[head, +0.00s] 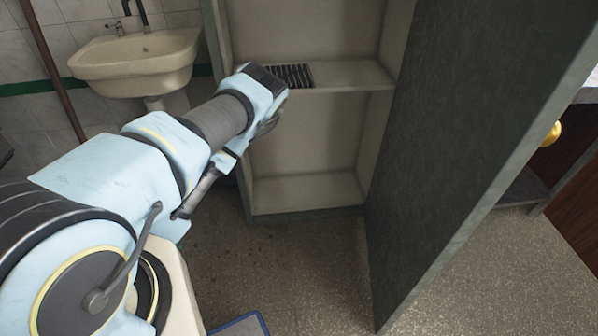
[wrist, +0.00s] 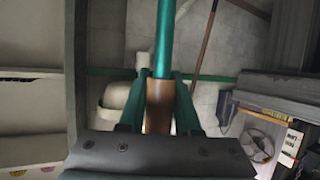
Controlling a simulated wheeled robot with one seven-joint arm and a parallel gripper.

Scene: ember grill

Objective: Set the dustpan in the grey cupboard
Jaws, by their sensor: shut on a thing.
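In the wrist view my gripper (wrist: 160,78) is shut on a brown grip that runs into a teal shaft. I take this as the dustpan (wrist: 158,108); its pan is not visible. The shaft runs out of the top of the view. In the head view the jaws and the held thing are hidden behind the end of my arm. The grey cupboard (head: 262,190) stands open, with its door swung to the right. The end of my arm is in front of its left side, near shelf height. Its shelves also show at the left of the wrist view (wrist: 30,73).
A dark ridged thing (head: 292,75) shows at the cupboard's middle shelf, beside my arm's end. The lower compartment is empty. The open door (head: 465,130) blocks the right side. A cream sink (head: 135,65) and a brown pole (head: 55,75) are at left.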

